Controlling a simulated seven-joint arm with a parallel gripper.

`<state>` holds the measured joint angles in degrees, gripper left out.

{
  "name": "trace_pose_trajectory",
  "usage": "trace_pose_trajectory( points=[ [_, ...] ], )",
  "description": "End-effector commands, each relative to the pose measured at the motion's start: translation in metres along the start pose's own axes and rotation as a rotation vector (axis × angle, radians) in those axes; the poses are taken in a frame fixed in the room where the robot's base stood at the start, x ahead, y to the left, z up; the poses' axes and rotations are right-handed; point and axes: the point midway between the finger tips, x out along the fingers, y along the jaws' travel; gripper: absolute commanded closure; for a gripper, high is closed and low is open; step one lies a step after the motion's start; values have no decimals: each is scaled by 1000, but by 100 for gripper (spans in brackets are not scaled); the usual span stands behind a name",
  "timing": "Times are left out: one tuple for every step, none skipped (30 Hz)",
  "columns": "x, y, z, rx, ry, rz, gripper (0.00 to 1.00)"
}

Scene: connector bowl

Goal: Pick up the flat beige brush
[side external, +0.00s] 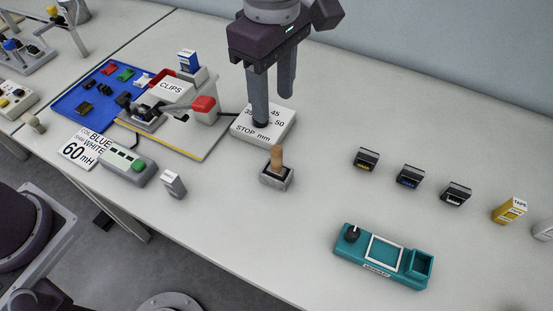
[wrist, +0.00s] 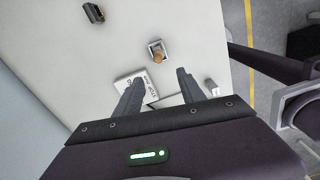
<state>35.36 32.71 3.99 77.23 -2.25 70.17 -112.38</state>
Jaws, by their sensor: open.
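A tan, wood-coloured handle (side external: 277,157) stands upright in a small grey holder (side external: 275,180) near the middle of the table. It is the only thing that looks like the beige brush; its bristles are not visible. In the wrist view, the handle (wrist: 158,57) is seen end-on in its holder (wrist: 152,45), ahead of the fingertips and between their lines. My gripper (side external: 273,108) is open and empty, fingers pointing down, in front of or above the white STOP mm block (side external: 250,130). It is apart from the handle, up and slightly left of it in the side view.
Left of the handle are a CLIPS box (side external: 172,88), a blue tray (side external: 85,105), a green-topped device (side external: 128,166) and a small grey-white box (side external: 173,184). Several small dark connectors (side external: 409,176) stand to the right. A teal device (side external: 384,256) lies in front. Table around the holder is clear.

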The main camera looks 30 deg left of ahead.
Motion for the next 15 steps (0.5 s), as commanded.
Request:
trace_pose_trajectory(
  points=[
    [23, -2, -1, -1, 3, -9, 53],
    [35, -2, -1, 0, 3, -9, 53],
    [52, -2, -1, 1, 3, -9, 53],
    [62, -2, -1, 1, 3, -8, 53],
    [72, -2, -1, 0, 3, -7, 53],
    [83, -1, -1, 0, 2, -5, 53],
    [89, -1, -1, 0, 1, -5, 53],
    [93, -1, 0, 0, 0, -3, 53],
    [99, 0, 0, 0, 0, -2, 53],
    [103, 0, 0, 0, 0, -1, 53],
    [106, 0, 0, 1, 0, -2, 53],
    [112, 0, 0, 2, 0, -1, 53],
    [118, 0, 1, 2, 1, -2, 53],
    [123, 1, 1, 1, 0, -3, 53],
    [131, 2, 2, 0, 0, -3, 53]
  ],
)
